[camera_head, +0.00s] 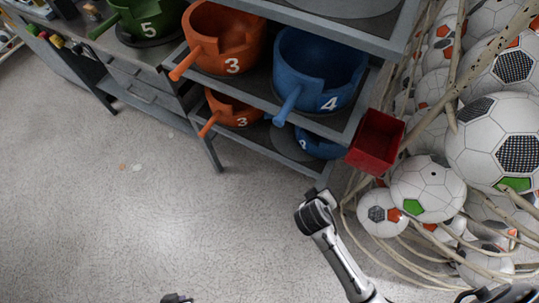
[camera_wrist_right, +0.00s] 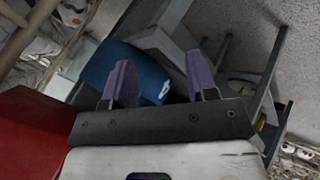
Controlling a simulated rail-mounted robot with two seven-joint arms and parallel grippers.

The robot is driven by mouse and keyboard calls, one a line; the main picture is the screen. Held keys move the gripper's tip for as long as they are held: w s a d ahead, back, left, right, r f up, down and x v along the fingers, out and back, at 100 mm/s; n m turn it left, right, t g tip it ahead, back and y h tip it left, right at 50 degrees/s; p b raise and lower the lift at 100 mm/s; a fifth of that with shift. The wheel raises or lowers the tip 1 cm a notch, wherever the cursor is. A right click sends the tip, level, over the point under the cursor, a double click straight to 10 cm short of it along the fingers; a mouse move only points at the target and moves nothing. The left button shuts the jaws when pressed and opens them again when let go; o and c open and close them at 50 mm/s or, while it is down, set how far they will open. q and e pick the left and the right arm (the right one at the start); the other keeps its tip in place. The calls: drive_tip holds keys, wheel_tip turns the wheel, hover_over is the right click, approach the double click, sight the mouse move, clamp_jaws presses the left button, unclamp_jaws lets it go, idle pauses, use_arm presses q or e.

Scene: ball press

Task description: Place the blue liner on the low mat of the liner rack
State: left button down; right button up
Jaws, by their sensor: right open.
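A large blue liner marked 4 (camera_head: 318,70) stands on the rack's upper visible shelf, its handle toward the front. A smaller blue liner (camera_head: 322,147) sits on the shelf below, partly hidden by the shelf above; its digit looks like a 3. A grey round mat (camera_head: 283,143) shows beside it. My right gripper (camera_wrist_right: 158,62) is open, with purple pads apart and nothing between them. A blue liner (camera_wrist_right: 130,72) shows beyond its fingers, with part of a white digit; I cannot tell which one. A dark tip (camera_head: 175,298) at the bottom edge appears to be my left gripper.
Orange liners stand on the upper (camera_head: 225,40) and lower (camera_head: 232,108) shelves, left of the blue ones. A green liner (camera_head: 150,20) is at far left. A red bin (camera_head: 376,142) and a netted heap of footballs (camera_head: 430,185) stand right.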

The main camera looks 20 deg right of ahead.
drive_tip(key=w+a+f+n+t+h+b, duration=0.1)
drive_tip(key=w+f+h+b, duration=0.15)
drive_tip(key=w, duration=0.35)
drive_tip(key=w+a+f+n+t+h+b, duration=0.1)
drive_tip(key=w+t+h+b, duration=0.15)
drive_tip(key=w, duration=0.45)
use_arm(q)
wheel_tip(320, 180, down, 12)
drive_tip(key=b, duration=0.5)
drive_tip(key=shift+f, duration=0.15)
use_arm(e)
drive_tip(key=w+a+r+n+t+h, duration=0.1)
drive_tip(key=w+a, duration=0.1)
drive_tip(key=w, duration=0.1)
drive_tip(key=w+a+r+n+t+h, duration=0.1)
drive_tip(key=w+a, duration=0.1)
drive_tip(key=w, duration=0.1)
drive_tip(key=w+a+r+n+t+h, duration=0.1)
drive_tip(key=w+a+h, duration=0.1)
drive_tip(key=w, duration=0.1)
drive_tip(key=shift+w+a+r+t, duration=0.1)
drive_tip(key=shift+a+r+t, duration=0.25)
drive_tip(key=shift+a, duration=0.05)
use_arm(q)
drive_tip(key=shift+w, duration=0.1)
use_arm(e)
drive_tip(key=shift+d, duration=0.1)
